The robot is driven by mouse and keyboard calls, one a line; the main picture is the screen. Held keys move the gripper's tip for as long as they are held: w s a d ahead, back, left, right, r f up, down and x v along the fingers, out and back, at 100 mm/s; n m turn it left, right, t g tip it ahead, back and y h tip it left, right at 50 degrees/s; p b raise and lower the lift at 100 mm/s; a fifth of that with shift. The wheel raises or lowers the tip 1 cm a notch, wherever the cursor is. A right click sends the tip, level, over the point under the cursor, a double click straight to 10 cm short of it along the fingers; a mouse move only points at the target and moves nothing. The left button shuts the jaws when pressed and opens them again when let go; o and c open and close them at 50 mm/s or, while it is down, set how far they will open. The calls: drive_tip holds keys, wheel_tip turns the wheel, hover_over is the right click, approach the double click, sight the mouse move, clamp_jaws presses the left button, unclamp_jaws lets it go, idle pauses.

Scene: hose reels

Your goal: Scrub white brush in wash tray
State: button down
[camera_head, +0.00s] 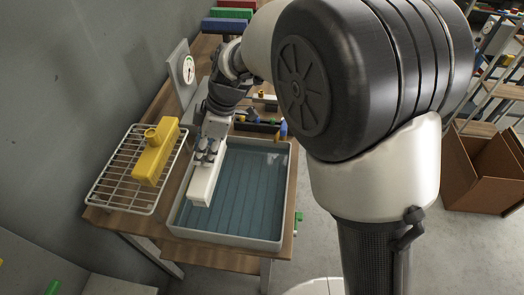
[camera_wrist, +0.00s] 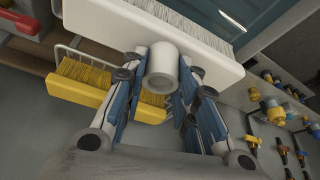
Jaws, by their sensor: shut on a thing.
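The white brush (camera_head: 204,185) is a long block, held over the left part of the wash tray. In the wrist view the white brush (camera_wrist: 150,28) shows its pale bristles along one edge. My gripper (camera_head: 208,151) is shut on the brush's round white stub (camera_wrist: 162,68), with a finger on each side. The wash tray (camera_head: 226,240) is a grey-white rectangular basin with a blue, ribbed-looking interior. It stands on the wooden bench. I cannot tell whether the bristles touch the tray's inside.
A yellow brush (camera_head: 155,152) rests on a white wire rack (camera_head: 113,192) left of the tray. Small fittings (camera_wrist: 270,112) lie beyond the tray. A gauge panel (camera_head: 187,70) stands at the wall. A brown box (camera_head: 484,172) is on the floor at right.

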wheel_tip(320, 180, up, 12)
drive_tip(key=p, duration=0.7)
idle(0.4)
idle(0.5)
